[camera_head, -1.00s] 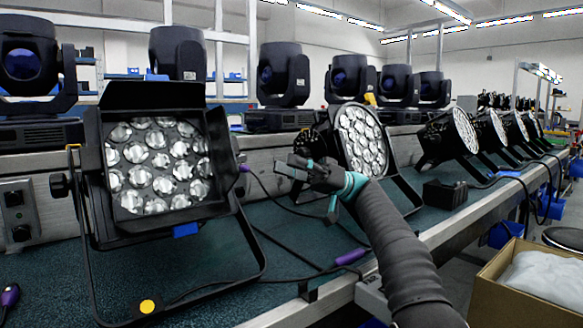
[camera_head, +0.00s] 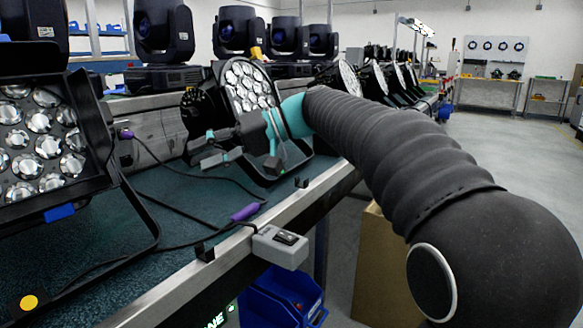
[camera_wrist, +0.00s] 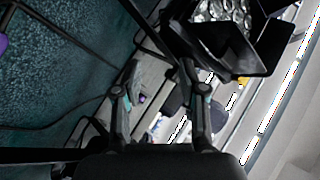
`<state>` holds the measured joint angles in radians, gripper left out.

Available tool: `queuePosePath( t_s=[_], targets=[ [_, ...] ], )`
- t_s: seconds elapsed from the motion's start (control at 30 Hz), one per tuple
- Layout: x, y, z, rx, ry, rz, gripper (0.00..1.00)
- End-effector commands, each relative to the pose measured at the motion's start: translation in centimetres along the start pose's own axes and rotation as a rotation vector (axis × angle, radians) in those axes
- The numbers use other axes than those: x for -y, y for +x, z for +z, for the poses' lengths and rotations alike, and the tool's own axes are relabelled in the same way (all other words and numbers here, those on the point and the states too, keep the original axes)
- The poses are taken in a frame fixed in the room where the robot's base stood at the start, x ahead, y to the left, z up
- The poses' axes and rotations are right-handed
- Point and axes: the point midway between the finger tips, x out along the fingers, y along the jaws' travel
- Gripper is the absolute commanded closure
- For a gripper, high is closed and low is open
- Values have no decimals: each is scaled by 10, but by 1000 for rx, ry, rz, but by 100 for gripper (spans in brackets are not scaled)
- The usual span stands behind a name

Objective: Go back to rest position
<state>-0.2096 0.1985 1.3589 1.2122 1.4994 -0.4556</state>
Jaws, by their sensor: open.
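My gripper (camera_head: 208,148) is open and empty, held above the bench just in front of a par can (camera_head: 250,88). That par can has a black housing with many round lenses and stands tilted on its bracket, partly hidden by my gripper and arm. A larger par can (camera_head: 42,140) stands at the left, cut off by the picture edge, with a yellow dot on its bracket. In the wrist view my gripper's two fingers (camera_wrist: 157,90) are spread apart with nothing between them. A lensed lamp (camera_wrist: 222,12) shows past them at the top.
More par cans (camera_head: 372,80) line the teal bench (camera_head: 150,265) to the right. Moving-head lights (camera_head: 163,35) stand on the shelf behind. A cable with a purple connector (camera_head: 245,212) lies near the front. A grey switch box (camera_head: 280,247) juts from the edge. Open floor (camera_head: 530,150) lies right.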

Motion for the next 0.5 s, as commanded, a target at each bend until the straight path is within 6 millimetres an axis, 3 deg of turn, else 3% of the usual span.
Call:
queuePosePath(
  t_s=[0.27,0.5],
  targets=[
    [-36,-51,96,-47,148,395,58],
    [-75,-98,192,-96,230,722,58]
  ],
)
